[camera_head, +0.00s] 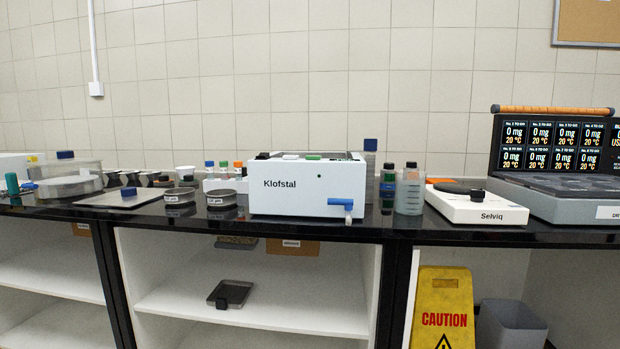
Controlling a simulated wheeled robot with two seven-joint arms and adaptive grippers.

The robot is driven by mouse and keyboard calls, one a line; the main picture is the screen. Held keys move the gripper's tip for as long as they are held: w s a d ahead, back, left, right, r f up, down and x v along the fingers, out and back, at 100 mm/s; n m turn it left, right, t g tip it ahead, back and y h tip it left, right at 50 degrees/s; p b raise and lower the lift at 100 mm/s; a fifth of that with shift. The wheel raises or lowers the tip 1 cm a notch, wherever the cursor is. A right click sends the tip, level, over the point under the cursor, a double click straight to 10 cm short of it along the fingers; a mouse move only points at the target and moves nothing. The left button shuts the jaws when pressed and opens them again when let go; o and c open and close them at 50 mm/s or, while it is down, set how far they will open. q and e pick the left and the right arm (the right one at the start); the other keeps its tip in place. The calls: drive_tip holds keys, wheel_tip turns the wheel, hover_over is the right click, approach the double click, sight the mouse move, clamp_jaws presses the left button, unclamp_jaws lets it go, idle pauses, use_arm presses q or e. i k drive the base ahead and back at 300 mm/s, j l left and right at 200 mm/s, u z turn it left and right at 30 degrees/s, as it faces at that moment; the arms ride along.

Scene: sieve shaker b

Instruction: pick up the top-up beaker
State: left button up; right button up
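No vessel in the camera_head view is clearly marked as the top-up beaker. A small pale cup-like vessel (185,173) stands on the black counter (340,230), left of the middle and behind the sieves; it is too small to tell what it is. A translucent grey bottle-like vessel with a dark top (410,191) stands right of the white Klofstal box. Neither of my grippers is in view, and nothing visible is being held.
The white Klofstal box (290,200) with a blue tap fills the counter's middle. Two round sieves (180,197) stand left of it. A Selviq balance (480,212) is on the right. A yellow caution sign (443,300) stands below.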

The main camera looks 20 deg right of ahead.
sight(409, 191)
drive_tip(key=z, duration=1.4)
